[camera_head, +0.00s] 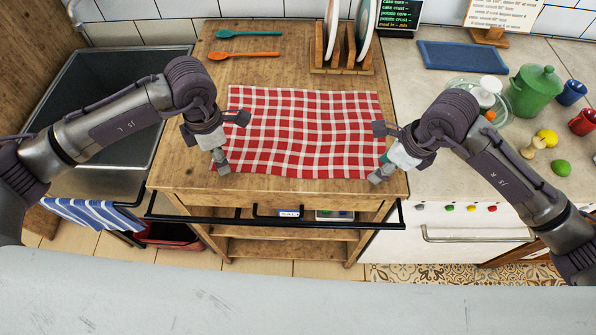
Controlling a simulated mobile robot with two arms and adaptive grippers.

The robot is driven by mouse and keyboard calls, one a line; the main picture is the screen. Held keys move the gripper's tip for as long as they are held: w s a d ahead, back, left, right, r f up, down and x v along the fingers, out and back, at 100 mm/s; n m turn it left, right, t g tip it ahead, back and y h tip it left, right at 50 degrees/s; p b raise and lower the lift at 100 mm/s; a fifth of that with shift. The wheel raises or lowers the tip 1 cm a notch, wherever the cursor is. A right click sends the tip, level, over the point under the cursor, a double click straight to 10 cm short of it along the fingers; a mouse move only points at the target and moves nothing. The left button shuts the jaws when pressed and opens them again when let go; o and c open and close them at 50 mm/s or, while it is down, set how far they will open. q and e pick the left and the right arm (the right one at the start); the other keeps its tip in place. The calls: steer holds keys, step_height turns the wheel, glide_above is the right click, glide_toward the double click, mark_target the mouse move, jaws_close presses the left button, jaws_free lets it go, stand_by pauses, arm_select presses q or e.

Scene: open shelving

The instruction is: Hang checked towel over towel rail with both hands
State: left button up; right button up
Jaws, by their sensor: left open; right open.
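The red and white checked towel (300,130) lies spread flat on the wooden worktop (190,170). The black towel rail (345,224) runs along the front of the wooden unit, below the worktop edge, and is bare. My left gripper (232,144) is open at the towel's left edge, with its fingers near the cloth. My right gripper (377,152) is open at the towel's right edge. I cannot tell whether either gripper touches the cloth.
A sink (95,90) is at left, with a blue striped towel (95,213) hanging below it. A plate rack (342,65), a teal spoon (247,34) and an orange spoon (243,54) are behind the checked towel. A green pot (535,92) and fruit stand on the right counter.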

arm_select(q)
steer(key=shift+f, duration=0.3)
arm_select(e)
steer(key=shift+f, duration=0.3)
arm_select(q)
steer(key=shift+f+b, duration=0.2)
steer(key=shift+b, duration=0.15)
arm_select(e)
steer(key=shift+f, duration=0.2)
arm_select(q)
steer(key=shift+r, duration=0.1)
arm_select(e)
steer(key=shift+r, duration=0.15)
arm_select(q)
steer(key=shift+s, duration=0.15)
jaws_close()
arm_select(e)
steer(key=shift+s, duration=0.15)
jaws_close()
arm_select(q)
steer(key=shift+f, duration=0.2)
arm_select(e)
steer(key=shift+f, duration=0.2)
arm_select(q)
steer(key=shift+s, duration=0.1)
arm_select(e)
steer(key=shift+s, duration=0.1)
